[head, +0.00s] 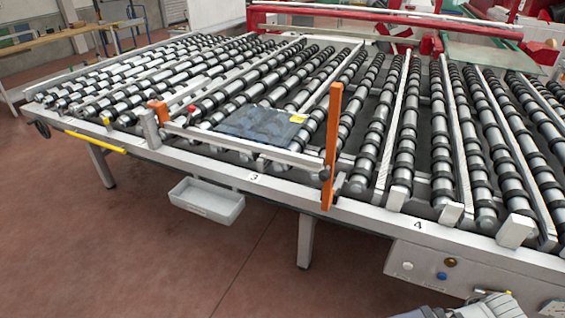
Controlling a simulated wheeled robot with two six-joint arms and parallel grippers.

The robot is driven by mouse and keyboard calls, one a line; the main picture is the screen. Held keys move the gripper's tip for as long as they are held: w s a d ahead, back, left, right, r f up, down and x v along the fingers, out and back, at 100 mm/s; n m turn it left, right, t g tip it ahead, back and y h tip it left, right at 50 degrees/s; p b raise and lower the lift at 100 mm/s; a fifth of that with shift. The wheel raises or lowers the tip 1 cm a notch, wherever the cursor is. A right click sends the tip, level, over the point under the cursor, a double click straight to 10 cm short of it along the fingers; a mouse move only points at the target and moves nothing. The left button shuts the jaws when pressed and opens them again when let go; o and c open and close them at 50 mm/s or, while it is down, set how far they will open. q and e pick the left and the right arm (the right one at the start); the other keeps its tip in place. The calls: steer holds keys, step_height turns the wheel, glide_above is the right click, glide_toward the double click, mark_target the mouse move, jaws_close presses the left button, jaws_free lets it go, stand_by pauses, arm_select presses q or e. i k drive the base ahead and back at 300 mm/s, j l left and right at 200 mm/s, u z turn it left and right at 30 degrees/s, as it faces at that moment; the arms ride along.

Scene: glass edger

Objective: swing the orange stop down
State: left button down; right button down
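The orange stop (332,140) is a flat bar standing upright at the front rail of the roller table, near the label 3. It reaches above the rollers, and its lower end hangs over the front face of the rail. A dark pivot or knob shows on its lower part. No gripper touches it. A pale grey part of what looks like my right arm or gripper (482,307) shows at the bottom edge, right of the stop and well below it. Its fingers cannot be made out. My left gripper is not in view.
A dark glass pane (258,125) with a yellow label lies on the rollers left of the stop. A long pale bar (240,145) runs from a smaller orange piece (158,110) towards the stop. A grey tray (207,200) hangs below. A button panel (440,270) is at right.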

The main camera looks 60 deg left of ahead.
mark_target(326, 175)
steer(key=u, duration=1.7)
